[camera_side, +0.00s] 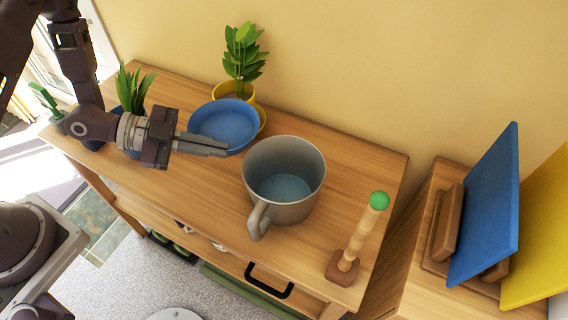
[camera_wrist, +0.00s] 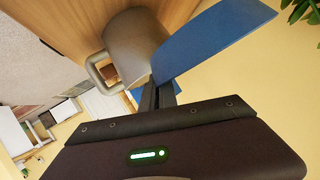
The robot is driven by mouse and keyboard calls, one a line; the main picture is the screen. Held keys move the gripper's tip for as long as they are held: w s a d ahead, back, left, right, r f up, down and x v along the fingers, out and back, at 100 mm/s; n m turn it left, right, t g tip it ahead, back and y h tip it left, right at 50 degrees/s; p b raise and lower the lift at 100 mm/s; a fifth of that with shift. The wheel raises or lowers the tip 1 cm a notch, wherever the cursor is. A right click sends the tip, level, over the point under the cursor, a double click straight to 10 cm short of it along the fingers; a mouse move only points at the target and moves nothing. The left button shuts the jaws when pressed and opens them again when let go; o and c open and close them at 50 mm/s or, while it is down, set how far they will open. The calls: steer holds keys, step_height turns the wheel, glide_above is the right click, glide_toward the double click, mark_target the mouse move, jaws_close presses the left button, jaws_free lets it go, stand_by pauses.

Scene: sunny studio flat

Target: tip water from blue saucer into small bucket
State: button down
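The blue saucer (camera_side: 225,121) is a shallow round dish in the side view, with a paler blue surface inside; I cannot tell how much water it holds. My gripper (camera_side: 222,148) is shut on its near rim. In the wrist view, the saucer (camera_wrist: 215,40) shows as a blue sheet running out from the fingers (camera_wrist: 160,92). The small bucket (camera_side: 262,165) is grey with a side handle and stands upright on the table, just right of the saucer, with a bluish surface low inside. It also shows in the wrist view (camera_wrist: 133,42), beside the saucer.
A potted plant (camera_side: 244,62) in a yellow pot stands behind the saucer, and another plant (camera_side: 132,90) stands left. A wooden stand with a green ball (camera_side: 379,200) is at the wooden table's (camera_side: 205,215) right end. Blue and yellow boards (camera_side: 490,210) stand farther right.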

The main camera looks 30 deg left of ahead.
steer(key=shift+w+a+r, duration=0.2)
steer(key=shift+a+r, duration=1.05)
steer(key=shift+a, duration=0.25)
steer(key=shift+w+a+r, duration=0.2)
steer(key=shift+a+r, duration=1.05)
steer(key=shift+a, duration=0.2)
